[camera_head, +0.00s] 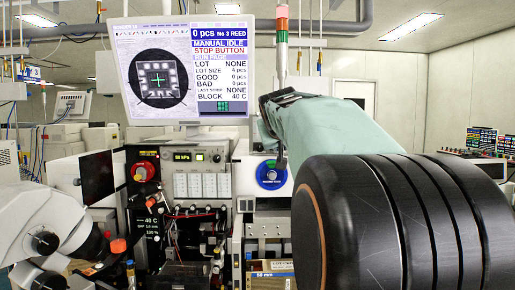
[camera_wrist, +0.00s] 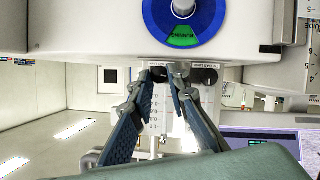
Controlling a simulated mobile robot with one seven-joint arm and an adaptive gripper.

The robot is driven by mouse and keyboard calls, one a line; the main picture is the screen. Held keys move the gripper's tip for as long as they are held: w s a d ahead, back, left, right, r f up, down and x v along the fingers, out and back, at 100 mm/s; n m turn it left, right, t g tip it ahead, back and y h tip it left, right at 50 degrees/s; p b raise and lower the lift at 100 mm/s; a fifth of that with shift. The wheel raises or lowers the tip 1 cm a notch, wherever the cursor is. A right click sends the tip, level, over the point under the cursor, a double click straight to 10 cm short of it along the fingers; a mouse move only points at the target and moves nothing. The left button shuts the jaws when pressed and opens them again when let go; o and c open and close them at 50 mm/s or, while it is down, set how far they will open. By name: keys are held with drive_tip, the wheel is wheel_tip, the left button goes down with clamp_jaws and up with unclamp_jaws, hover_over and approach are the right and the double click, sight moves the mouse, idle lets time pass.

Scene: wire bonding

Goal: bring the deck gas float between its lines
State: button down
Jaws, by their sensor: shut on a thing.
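In the wrist view, which is upside down, a white flow meter panel (camera_wrist: 158,118) with printed scales stands below a blue dial. Two black knobs with small labels sit along its upper edge in this picture. My gripper (camera_wrist: 165,75) has its fingertips closed around the left black knob (camera_wrist: 158,74); the right black knob (camera_wrist: 209,76) is free, just beside the fingers. The labels are too small to read, and I cannot make out the float or its lines. In the head view my gripper (camera_head: 281,158) reaches to the machine and hides the panel.
The blue dial (camera_head: 271,174) sits just under my fingers in the head view. A monitor (camera_head: 182,72) stands left of my arm, above a pressure readout (camera_head: 189,156) and a red knob (camera_head: 144,171). A signal tower (camera_head: 281,45) rises behind my gripper.

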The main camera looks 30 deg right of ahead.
drive_tip(key=shift+n+h, duration=0.3)
drive_tip(key=shift+n, duration=0.1)
drive_tip(key=c, duration=1.8)
unclamp_jaws()
drive_tip(key=shift+c, duration=0.2)
wheel_tip(320, 180, up, 10)
